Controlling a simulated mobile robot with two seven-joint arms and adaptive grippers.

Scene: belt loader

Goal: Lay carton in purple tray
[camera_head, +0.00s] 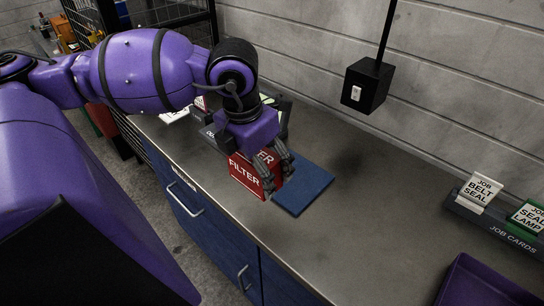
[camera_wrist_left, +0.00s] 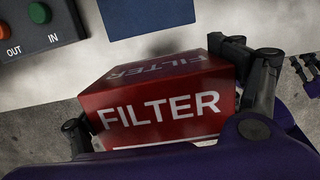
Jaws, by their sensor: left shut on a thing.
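The carton (camera_head: 244,175) is a red box marked FILTER in white. My left gripper (camera_head: 268,172) is shut on it, at the left part of the bench beside a blue mat. In the left wrist view the carton (camera_wrist_left: 160,105) sits between the two fingers of my left gripper (camera_wrist_left: 170,100). I cannot tell whether its underside touches the bench. The purple tray (camera_head: 490,283) is at the lower right of the head view, cut off by the frame edge; the part in view looks empty.
The blue mat (camera_head: 303,190) lies flat beside the carton. A rack of job cards (camera_head: 495,222) stands at the right. A black box (camera_head: 367,86) hangs on a pole above the bench. A control box with OUT and IN buttons (camera_wrist_left: 38,27) shows in the wrist view. The bench middle (camera_head: 370,200) is clear.

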